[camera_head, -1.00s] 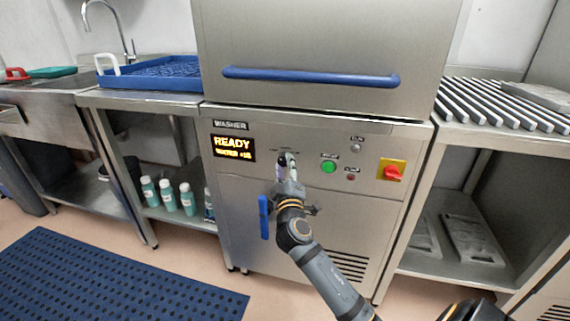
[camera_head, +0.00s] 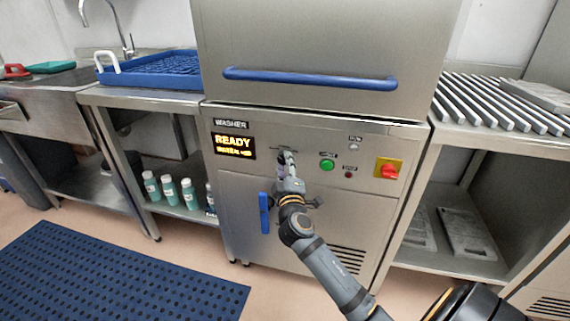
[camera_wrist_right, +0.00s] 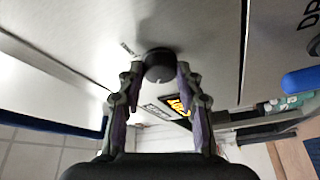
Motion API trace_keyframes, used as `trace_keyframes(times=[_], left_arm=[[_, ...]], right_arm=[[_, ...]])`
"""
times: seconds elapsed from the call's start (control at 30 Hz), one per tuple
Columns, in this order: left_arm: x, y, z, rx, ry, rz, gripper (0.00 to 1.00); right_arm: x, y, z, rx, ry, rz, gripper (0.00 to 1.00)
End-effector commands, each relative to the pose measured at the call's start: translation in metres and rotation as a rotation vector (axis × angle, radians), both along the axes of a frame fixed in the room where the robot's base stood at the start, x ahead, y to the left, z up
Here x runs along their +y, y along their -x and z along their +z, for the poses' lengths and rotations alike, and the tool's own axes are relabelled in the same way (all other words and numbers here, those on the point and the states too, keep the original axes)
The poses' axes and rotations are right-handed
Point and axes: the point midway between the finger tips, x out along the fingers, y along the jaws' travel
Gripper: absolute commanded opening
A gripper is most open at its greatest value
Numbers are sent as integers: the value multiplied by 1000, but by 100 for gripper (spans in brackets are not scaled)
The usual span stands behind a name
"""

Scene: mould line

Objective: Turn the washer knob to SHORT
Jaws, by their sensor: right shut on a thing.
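The washer (camera_head: 375,222) is a steel machine with a lit display (camera_head: 233,146) reading READY at its upper left. My right gripper (camera_head: 287,157) is at the control panel, right of the display. In the right wrist view, a dark round knob (camera_wrist_right: 158,68) with a small light mark on its rim sits between the fingertips of my right gripper (camera_wrist_right: 159,74). The fingers are shut on the knob, one on each side. The knob is hidden by the gripper in the head view, and its labels are too small to read. My left gripper is not in view.
Right of the gripper are a green button (camera_head: 327,165), a small red light (camera_head: 348,175) and a red switch on a yellow plate (camera_head: 389,170). A blue handle (camera_head: 264,212) is below left, and a long blue bar (camera_head: 310,78) crosses the hood above.

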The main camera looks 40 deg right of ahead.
Motion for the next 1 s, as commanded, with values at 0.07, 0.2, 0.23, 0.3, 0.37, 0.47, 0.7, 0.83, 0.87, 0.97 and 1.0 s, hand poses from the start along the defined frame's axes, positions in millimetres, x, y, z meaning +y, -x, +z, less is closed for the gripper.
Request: trace_keyframes(times=[0.07,0.2,0.23,0.3,0.37,0.47,0.7,0.83,0.87,0.97,1.0], left_arm=[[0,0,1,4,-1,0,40],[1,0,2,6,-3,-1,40],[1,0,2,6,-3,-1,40],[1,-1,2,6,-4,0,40],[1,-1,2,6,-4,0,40],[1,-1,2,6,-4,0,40],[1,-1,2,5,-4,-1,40],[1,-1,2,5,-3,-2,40],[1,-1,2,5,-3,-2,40],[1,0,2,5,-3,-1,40],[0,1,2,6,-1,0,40]], right_arm=[[0,0,2,0,3,2,4],[0,0,1,2,5,2,4],[0,0,1,3,6,2,4],[0,0,1,3,6,2,4],[0,0,1,3,6,2,4],[0,0,1,3,6,2,4],[0,0,1,3,6,1,54],[0,0,1,3,5,0,58],[0,0,0,4,5,1,58],[0,0,0,4,5,1,58],[0,0,0,4,5,0,58]])
